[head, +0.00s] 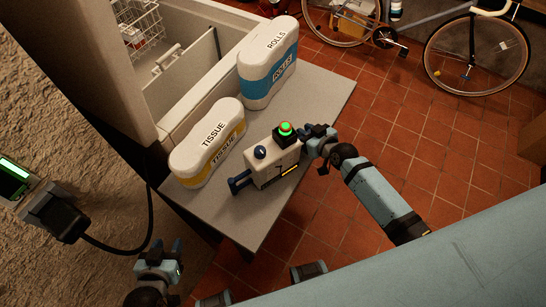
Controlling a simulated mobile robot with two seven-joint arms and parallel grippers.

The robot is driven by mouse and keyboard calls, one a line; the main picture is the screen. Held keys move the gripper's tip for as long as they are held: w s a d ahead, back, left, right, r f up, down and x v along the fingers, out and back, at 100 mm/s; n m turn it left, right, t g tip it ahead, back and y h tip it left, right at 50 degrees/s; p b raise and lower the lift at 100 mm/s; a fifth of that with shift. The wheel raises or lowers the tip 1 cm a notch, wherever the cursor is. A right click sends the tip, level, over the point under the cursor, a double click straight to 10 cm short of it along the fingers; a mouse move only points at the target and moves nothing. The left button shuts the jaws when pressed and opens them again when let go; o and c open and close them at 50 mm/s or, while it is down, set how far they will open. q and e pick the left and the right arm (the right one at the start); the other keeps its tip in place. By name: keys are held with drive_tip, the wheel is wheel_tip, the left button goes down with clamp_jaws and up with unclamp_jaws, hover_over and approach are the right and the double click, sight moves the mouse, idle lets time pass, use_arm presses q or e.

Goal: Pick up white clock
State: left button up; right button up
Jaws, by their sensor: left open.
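A white boxy object (265,172) stands on the small grey table. It has dark blue knobs and a yellow-and-black strip, and a lit green dome on a black base is at its top. It looks like the white clock, but I cannot clearly make out a dial. My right gripper (309,143) is right beside its right side; its fingertips are small and partly hidden, so I cannot tell whether they touch it or how far apart they are. My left gripper (165,249) is open and empty, low in the head view, left of the table's front corner.
A yellow-banded tissue canister (207,142) stands just left of the white object. A blue-banded rolls canister (268,62) stands behind. The grey table (325,98) is bare at its right. An open white chest (190,75), a black cable (150,205) and a bicycle (475,55) surround it.

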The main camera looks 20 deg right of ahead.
clamp_jaws()
drive_tip(key=shift+r, duration=0.1)
wheel_tip(320, 180, up, 20)
drive_tip(key=s+a+r+m+h+p, duration=0.1)
drive_tip(key=s+r+m+h+p, duration=0.2)
drive_tip(key=s+r+h+p, duration=0.1)
wheel_tip(320, 180, up, 3)
drive_tip(key=shift+s+a+r+m+t+p, duration=0.2)
drive_tip(key=shift+s+a+m+t+p, duration=0.15)
drive_tip(key=shift+s+p, duration=0.6)
drive_tip(key=shift+s, duration=0.2)
